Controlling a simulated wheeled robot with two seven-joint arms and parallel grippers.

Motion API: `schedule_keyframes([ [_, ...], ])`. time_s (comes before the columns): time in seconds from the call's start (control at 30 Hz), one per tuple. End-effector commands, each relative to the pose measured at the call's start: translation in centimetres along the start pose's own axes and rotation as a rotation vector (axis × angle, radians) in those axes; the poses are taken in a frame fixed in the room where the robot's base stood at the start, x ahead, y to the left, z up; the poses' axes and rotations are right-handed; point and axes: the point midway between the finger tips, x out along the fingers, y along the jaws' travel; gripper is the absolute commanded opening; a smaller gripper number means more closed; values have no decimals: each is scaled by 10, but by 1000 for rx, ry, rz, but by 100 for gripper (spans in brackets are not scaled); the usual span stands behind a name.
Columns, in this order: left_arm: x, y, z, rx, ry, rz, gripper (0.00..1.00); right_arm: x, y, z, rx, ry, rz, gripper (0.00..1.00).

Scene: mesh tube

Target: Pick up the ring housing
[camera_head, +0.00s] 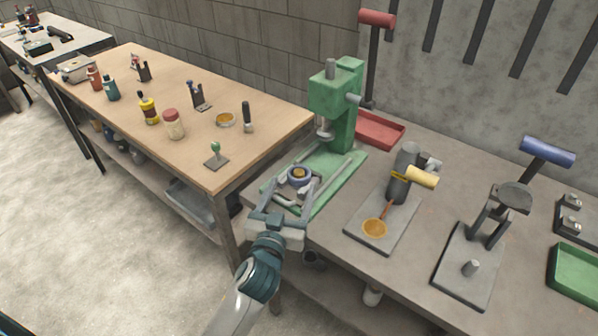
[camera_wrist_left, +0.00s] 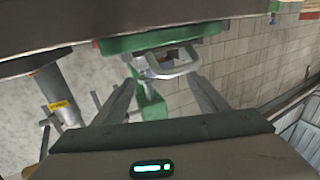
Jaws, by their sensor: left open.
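In the left wrist view the spread fingers (camera_wrist_left: 163,90) point toward a pale metal loop (camera_wrist_left: 172,66) near the green base. The ring itself is hard to make out there. I cannot tell whether the fingers touch it. My right gripper is not in view.
A wooden table (camera_head: 190,165) at left holds bottles, a brass ring (camera_head: 226,119) and small tools. Right of the press are a red tray (camera_head: 378,130), a yellow-handled fixture (camera_head: 400,185), a blue-handled fixture (camera_head: 485,230) and a green tray (camera_head: 577,272) on the grey bench (camera_head: 340,265).

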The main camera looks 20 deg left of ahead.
Motion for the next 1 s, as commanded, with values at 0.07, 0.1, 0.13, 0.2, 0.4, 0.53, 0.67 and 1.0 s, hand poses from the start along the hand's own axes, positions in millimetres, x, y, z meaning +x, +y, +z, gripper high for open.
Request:
schedule_keyframes([
  [0.07,7,0,-1,0,-1,0,67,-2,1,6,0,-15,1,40],
  [0.1,9,0,-1,0,0,0,67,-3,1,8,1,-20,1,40],
  [0.13,10,0,-1,-1,0,0,67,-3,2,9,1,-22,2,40],
  [0.2,11,0,0,-1,0,0,67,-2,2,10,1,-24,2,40],
  [0.4,11,0,0,-1,0,1,67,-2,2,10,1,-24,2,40],
  [0.53,12,0,0,0,0,0,67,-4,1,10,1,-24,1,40],
  [0.67,21,1,-2,1,0,0,67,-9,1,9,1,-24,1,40],
  [1.0,58,3,0,1,0,1,67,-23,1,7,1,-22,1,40],
])
